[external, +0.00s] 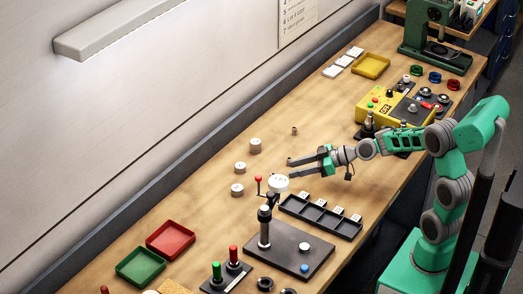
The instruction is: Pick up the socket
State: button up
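A small, dark brownish cylinder (294,130) stands alone on the bench (215,215), beyond my gripper; it may be the socket, but it is too small to be sure. My gripper (290,169) is open, with its two fingers spread and pointing left over the middle of the bench. Nothing shows between the fingers. The small cylinder is apart from the fingers, above them in the picture.
Several white round pieces (255,145) stand left of my gripper. A larger white round part (278,184) is just below the fingertips, near a black stand (265,228). A dark compartment tray (320,217) lies nearer the front edge. A yellow control box (378,104) stands behind right.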

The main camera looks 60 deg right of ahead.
jog(key=x, duration=0.3)
jog(key=p+x, duration=0.1)
jog(key=x, duration=0.3)
jog(key=shift+s+a+r, duration=0.1)
jog(key=shift+a+r, duration=0.1)
jog(key=shift+a, duration=0.2)
grip_shut()
